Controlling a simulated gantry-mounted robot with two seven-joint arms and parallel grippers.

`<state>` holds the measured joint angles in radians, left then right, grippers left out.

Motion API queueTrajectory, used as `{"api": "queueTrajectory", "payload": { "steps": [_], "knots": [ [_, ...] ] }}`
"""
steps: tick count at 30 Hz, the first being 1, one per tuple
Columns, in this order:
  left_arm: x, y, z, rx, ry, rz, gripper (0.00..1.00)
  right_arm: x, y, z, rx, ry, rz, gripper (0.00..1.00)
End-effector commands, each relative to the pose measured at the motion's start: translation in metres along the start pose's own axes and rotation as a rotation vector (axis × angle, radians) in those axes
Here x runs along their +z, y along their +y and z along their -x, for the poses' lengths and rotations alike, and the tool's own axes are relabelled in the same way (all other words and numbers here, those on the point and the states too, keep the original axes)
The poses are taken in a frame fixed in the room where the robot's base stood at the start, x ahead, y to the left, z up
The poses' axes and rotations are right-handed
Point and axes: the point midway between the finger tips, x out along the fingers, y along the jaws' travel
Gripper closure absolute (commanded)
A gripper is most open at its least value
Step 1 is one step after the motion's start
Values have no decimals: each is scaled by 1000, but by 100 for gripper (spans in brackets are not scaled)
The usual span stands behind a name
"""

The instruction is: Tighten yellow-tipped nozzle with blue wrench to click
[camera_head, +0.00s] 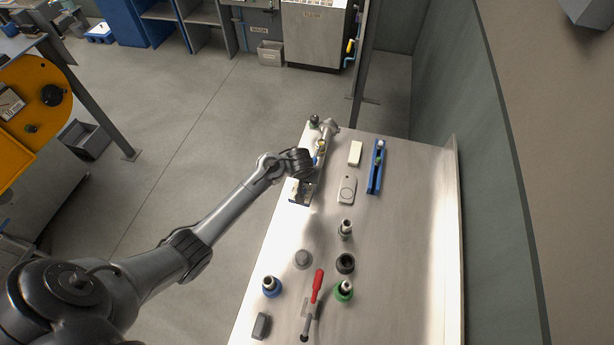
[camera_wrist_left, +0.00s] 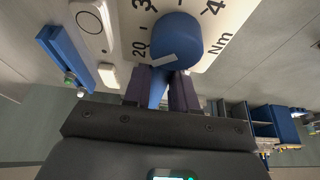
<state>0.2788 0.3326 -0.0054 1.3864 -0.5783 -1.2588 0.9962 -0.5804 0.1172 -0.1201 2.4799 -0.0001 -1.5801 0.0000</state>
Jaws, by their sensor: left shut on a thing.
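My left gripper (camera_head: 311,166) is over the far left part of the workbench, seen from above and partly hidden by my wrist. A white scale plate (camera_wrist_left: 216,17) with numbers and "Nm" lies behind the head. A small yellow part (camera_head: 321,146), perhaps the nozzle's tip, shows beside a grey cylinder (camera_head: 329,126) just beyond the gripper. The contact between wrench and nozzle is hidden. My right gripper is not in view.
A blue rack (camera_head: 376,167), white block (camera_head: 355,153) and grey device (camera_head: 347,190) lie to the right of the gripper. The bench's right side is clear up to the raised edge.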

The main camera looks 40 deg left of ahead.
Motion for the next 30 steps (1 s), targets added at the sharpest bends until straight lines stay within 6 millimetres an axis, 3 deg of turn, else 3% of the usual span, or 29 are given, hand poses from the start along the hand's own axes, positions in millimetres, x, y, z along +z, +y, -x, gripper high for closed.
{"api": "queueTrajectory", "payload": {
  "steps": [30],
  "knots": [
    [5, 0, -13, 1, 2, 0, 100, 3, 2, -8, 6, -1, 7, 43]
  ]
}}
